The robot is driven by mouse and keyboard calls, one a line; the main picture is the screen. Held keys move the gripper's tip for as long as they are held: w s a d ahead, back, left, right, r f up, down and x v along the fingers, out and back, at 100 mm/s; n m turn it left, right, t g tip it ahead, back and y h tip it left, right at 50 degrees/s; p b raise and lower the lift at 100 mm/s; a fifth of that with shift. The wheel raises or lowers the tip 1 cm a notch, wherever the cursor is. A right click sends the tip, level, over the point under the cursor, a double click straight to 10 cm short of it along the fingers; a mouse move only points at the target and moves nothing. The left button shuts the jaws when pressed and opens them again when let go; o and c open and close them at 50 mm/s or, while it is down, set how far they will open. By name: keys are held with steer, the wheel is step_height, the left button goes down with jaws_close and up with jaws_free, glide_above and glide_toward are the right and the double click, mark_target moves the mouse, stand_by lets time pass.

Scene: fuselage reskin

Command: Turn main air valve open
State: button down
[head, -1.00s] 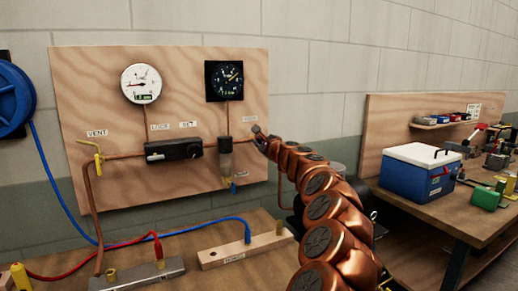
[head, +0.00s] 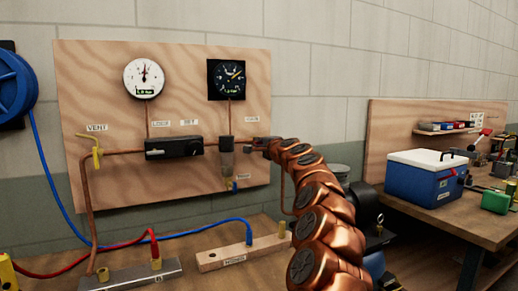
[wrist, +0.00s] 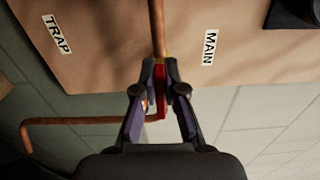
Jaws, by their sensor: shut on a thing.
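The main air valve has a red handle (wrist: 161,104) on the copper pipe (wrist: 156,28), beside the MAIN label (wrist: 209,47) in the wrist view. My gripper (wrist: 160,90) is shut on the red handle, with one finger on each side of it. The handle lies roughly in line with the pipe above it in that view. In the head view my gripper (head: 262,143) is at the right part of the wooden panel (head: 115,70), below the MAIN label (head: 252,119). There the gripper hides the valve.
The panel carries a white gauge (head: 144,78), a black gauge (head: 226,79), a black regulator (head: 174,148) and a yellow vent valve (head: 96,155). A clear filter bowl (head: 226,160) is close left of my gripper. A blue cooler (head: 425,178) stands on the right bench.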

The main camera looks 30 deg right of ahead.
steer(key=shift+d+n, duration=0.15)
steer(key=shift+n, duration=0.15)
steer(key=c, duration=1.2)
jaws_free()
steer(key=shift+c, duration=0.2)
steer(key=shift+s+f, duration=0.1)
steer(key=s+a, duration=0.1)
steer(key=s, duration=1)
steer(key=shift+s, duration=0.35)
steer(key=shift+a, duration=0.1)
